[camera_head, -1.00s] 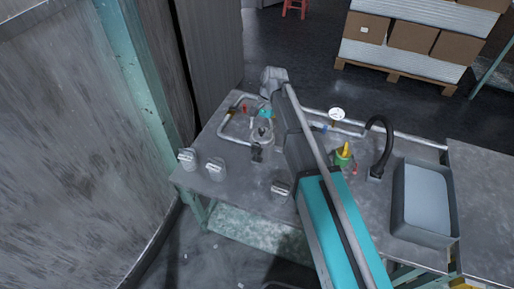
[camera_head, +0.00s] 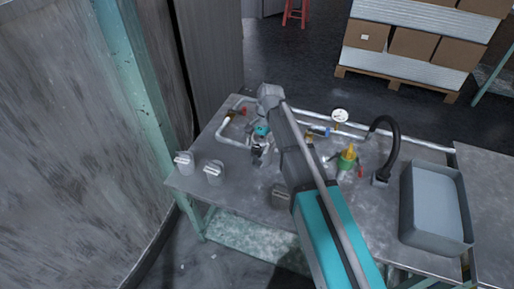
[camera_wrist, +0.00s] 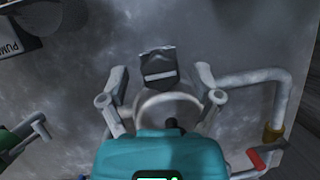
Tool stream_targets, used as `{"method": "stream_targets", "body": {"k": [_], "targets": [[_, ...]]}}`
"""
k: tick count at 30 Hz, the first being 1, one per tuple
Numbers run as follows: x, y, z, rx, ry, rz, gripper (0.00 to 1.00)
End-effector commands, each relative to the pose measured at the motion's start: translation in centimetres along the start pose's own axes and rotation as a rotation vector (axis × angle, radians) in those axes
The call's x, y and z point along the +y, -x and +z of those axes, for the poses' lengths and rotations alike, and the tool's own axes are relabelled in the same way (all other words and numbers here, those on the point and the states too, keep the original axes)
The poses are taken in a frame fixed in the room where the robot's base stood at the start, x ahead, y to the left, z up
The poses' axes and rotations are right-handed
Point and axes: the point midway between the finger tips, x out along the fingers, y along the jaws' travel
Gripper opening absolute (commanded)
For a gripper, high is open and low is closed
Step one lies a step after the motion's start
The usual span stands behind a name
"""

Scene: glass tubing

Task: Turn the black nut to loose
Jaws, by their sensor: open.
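The black nut (camera_wrist: 160,72) appears in the wrist view as a small dark piece with a grey top, just beyond a pale curved part (camera_wrist: 168,103). My gripper (camera_wrist: 161,80) is open, with one fingertip on each side of the nut and a clear gap on both sides. Whether the fingertips are at the nut's height I cannot tell. In the head view my gripper (camera_head: 261,148) is over the left part of the table, pointing down. The nut cannot be made out clearly there; the gripper and wrist cover much of that spot.
Bent pipework with a red-handled valve (camera_wrist: 257,160) runs close on the right in the wrist view.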

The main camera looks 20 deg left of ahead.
Motion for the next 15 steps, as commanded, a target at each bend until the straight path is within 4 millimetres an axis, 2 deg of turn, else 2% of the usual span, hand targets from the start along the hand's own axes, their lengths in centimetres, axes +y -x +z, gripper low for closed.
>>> {"method": "stream_targets", "body": {"k": [8,15], "targets": [[0.00,0.00,0.01,0.000,0.000,0.000,0.82],[0.01,0.00,-0.01,0.000,0.000,0.000,0.38]]}}
